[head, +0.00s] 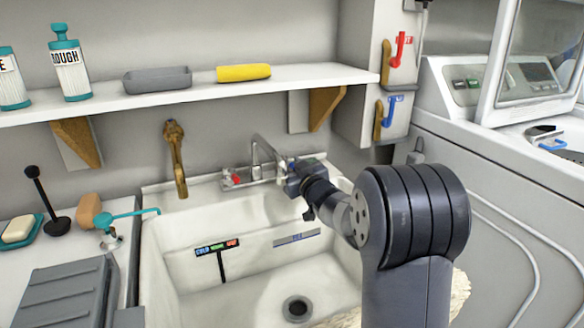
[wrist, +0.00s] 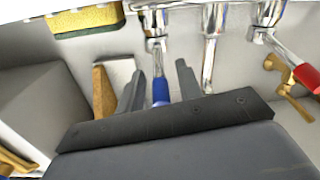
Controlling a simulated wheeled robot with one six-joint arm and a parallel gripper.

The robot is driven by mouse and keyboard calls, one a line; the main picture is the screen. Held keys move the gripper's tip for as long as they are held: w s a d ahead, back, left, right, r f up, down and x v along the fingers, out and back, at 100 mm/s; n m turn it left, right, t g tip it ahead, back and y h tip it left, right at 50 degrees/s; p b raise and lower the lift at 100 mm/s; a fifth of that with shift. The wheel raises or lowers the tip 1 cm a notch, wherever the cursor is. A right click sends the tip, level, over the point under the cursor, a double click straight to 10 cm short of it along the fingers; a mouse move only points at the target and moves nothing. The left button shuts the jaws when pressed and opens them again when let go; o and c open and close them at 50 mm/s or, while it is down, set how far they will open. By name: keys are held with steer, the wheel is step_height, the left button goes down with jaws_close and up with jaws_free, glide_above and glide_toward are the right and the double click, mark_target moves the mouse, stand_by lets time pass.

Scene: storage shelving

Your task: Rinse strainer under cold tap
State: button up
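The cold tap's blue handle (wrist: 160,90) is between the two fingers of my gripper (wrist: 160,70) in the wrist view, with gaps visible on both sides. In the head view my gripper (head: 290,167) is at the right side of the chrome faucet (head: 257,157) and hides the cold handle. The red hot handle (head: 235,178) is on the faucet's left; it also shows in the wrist view (wrist: 306,76). A teal-handled item (head: 130,215), probably the strainer, lies on the left counter with its handle reaching over the sink edge. Water flow cannot be made out.
The white sink (head: 185,245) has a drain (head: 297,308) and a small cold/warm/hot label. A shelf (head: 200,101) runs above, with a bracket close to my gripper. A brass wall fixture (head: 175,158) is left of the faucet. A yellow-green sponge (wrist: 88,20) shows in the wrist view.

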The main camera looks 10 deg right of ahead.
steer(key=shift+c, duration=0.5)
jaws_close()
steer(key=shift+w+d+r+n+g+y+p, duration=0.15)
steer(key=shift+d+n+g+y+p, duration=0.15)
steer(key=shift+n+y+p, duration=0.65)
steer(key=shift+w+d+f+n+g+y+p, duration=0.1)
steer(key=shift+d+g+y+p, duration=0.3)
steer(key=shift+p, duration=1.2)
steer(key=shift+w+d+r+n+g+y+p, duration=0.15)
steer(key=shift+d+n+y+p, duration=0.3)
steer(key=shift+y+p, duration=0.6)
steer(key=shift+a+f, duration=0.1)
steer(key=shift+o, duration=0.5)
jaws_free()
steer(key=shift+f, duration=0.1)
